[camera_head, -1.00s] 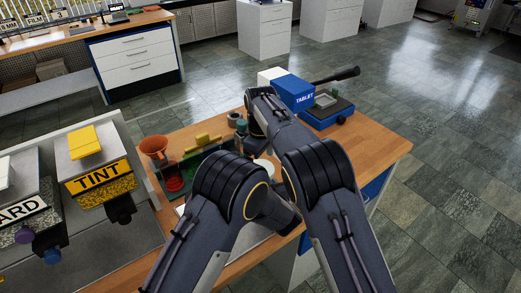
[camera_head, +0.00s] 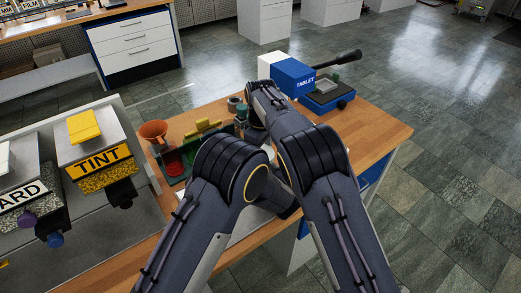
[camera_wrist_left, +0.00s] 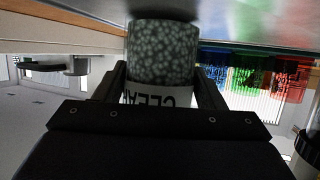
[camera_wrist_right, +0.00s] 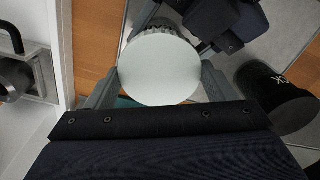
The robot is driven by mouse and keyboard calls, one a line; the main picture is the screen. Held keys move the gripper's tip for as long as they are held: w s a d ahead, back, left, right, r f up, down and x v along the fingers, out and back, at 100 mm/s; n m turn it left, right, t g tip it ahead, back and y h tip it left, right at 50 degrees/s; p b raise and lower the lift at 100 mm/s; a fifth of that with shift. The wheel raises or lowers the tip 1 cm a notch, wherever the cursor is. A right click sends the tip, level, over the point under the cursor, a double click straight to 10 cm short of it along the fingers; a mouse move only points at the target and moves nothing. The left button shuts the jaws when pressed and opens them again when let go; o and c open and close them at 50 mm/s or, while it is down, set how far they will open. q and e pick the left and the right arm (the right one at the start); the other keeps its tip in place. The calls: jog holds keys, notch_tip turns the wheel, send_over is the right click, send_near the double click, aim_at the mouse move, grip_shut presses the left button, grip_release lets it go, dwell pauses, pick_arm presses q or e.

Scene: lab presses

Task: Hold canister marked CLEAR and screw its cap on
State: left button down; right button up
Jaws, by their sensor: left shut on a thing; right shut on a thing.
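The canister marked CLEAR (camera_wrist_left: 163,52) has a speckled grey-green body and a white band with black letters, upside down in the left wrist view. My left gripper (camera_wrist_left: 160,92) is shut on it, one finger on each side. A round white cap (camera_wrist_right: 160,70) with a ribbed rim sits between the fingers of my right gripper (camera_wrist_right: 155,88), which is shut on it. The cap hides what lies under it, so I cannot tell whether it touches the canister. In the head view my arms hide both grippers.
The wooden bench (camera_head: 385,133) holds a blue and white TABLET press (camera_head: 293,77) with a dark lever, and an orange funnel (camera_head: 153,132). The TINT dispenser (camera_head: 100,160) stands left. A black lettered cylinder (camera_wrist_right: 272,92) is right of the cap.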

jog(key=m, duration=1.8)
jog(key=o, duration=1.1)
notch_tip(320, 180, up, 12)
